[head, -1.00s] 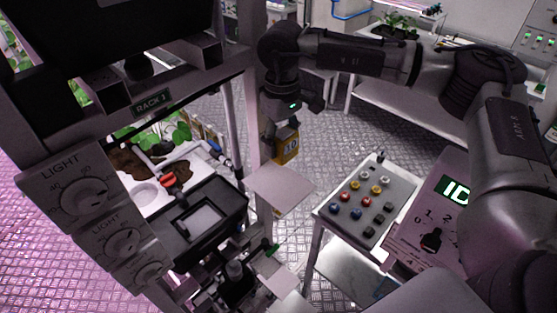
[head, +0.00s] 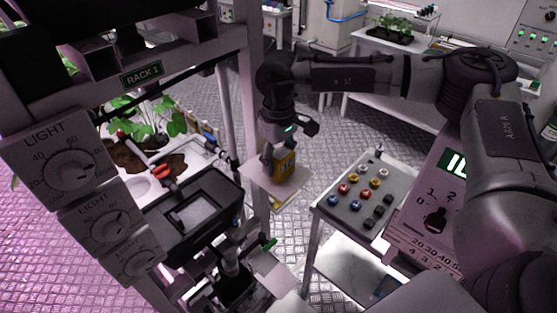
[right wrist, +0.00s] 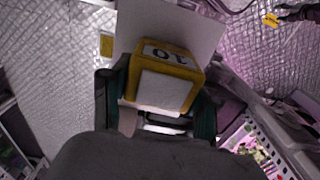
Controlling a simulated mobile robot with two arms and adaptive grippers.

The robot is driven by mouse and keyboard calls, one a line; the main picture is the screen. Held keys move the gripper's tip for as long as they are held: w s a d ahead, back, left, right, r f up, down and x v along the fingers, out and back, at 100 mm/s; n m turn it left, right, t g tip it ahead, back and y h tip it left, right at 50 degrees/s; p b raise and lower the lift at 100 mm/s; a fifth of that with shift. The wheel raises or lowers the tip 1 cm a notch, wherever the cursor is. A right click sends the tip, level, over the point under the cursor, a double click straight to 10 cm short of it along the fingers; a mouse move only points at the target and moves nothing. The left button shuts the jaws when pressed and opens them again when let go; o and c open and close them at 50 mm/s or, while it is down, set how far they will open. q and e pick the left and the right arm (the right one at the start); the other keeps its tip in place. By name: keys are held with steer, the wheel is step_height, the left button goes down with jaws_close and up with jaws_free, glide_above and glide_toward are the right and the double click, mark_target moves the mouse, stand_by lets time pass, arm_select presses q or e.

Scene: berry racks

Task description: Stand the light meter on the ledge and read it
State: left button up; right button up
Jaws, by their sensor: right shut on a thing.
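The light meter (head: 286,164) is a yellow block with a dark display. In the right wrist view the meter (right wrist: 180,62) shows the digits 10 upside down and a white front face. My right gripper (head: 282,150) is shut on it from above, with one finger on each side in the right wrist view (right wrist: 162,108). The ledge (head: 258,174) is a white plate beside the rack post. The meter is upright over it, low and close to its surface; I cannot tell whether they touch. The ledge also shows behind the meter in the right wrist view (right wrist: 205,32). My left gripper is not in view.
Rack 1 (head: 140,76) stands at the left, with LIGHT dials (head: 70,172), plants and a black tray (head: 180,230). A cart (head: 325,215) with coloured knobs is right of the ledge. A plant bench (head: 395,60) stands behind. Patterned floor lies between.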

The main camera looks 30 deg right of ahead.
mark_target(279, 151)
steer(key=o, duration=1.3)
steer(key=shift+f, duration=0.15)
steer(key=shift+c, duration=0.2)
steer(key=shift+r, duration=0.25)
step_height(279, 151, up, 11)
steer(key=p, duration=0.6)
steer(key=shift+f, duration=0.15)
steer(key=shift+r+p, duration=0.35)
steer(key=shift+r, duration=0.25)
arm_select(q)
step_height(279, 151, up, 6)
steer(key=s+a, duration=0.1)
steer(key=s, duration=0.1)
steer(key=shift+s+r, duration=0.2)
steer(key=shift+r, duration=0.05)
arm_select(e)
steer(key=shift+f, duration=0.15)
